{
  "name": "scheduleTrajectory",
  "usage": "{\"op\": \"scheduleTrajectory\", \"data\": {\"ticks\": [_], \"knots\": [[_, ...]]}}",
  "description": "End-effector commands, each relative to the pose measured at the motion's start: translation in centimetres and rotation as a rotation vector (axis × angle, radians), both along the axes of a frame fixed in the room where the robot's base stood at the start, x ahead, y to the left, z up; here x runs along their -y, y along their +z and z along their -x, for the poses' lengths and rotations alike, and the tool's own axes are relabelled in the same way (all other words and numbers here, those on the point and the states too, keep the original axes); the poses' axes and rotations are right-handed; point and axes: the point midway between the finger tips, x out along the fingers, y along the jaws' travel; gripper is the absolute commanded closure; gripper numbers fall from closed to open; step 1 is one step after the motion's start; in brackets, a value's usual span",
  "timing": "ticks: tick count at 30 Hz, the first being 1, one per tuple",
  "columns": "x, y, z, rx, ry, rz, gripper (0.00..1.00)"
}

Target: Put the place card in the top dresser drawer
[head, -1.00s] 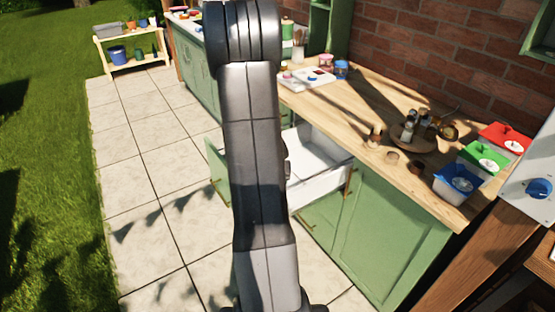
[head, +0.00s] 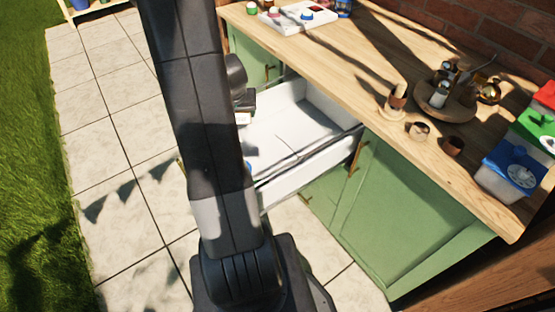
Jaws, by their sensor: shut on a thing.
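The top dresser drawer (head: 318,158) is pulled out from the green dresser (head: 400,215); its white inside shows and looks empty where I can see it. My gripper (head: 244,108) shows in part beside my arm, at the drawer's left end in the picture. A small white piece, which looks like the place card (head: 243,118), is at its fingertips. My gripper is shut on it. My arm hides the drawer's left part and some of the gripper. I cannot tell how high the card is above the drawer.
The wooden top (head: 345,60) carries a round tray (head: 445,110) with bottles, small cups (head: 418,131), a white box (head: 300,15) and a blue-lidded tub (head: 510,168). A brick wall (head: 450,25) stands behind. Paving (head: 115,150) is free at the left.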

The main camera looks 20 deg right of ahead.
Motion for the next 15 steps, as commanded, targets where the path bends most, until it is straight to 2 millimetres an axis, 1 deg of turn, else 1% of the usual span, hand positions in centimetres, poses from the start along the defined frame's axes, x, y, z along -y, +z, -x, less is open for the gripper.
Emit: {"op": "scheduleTrajectory", "data": {"ticks": [1,6,12,15], "knots": [[1.0,-1.9,0.2,0.003,-0.029,-0.001,0.59],[3.9,-3.8,1.3,0.002,-0.115,-0.001,0.59],[6.2,-5.2,2.5,0.002,-0.191,-0.006,0.59],[6.9,-5.5,2.9,0.001,-0.213,-0.007,0.59]]}}
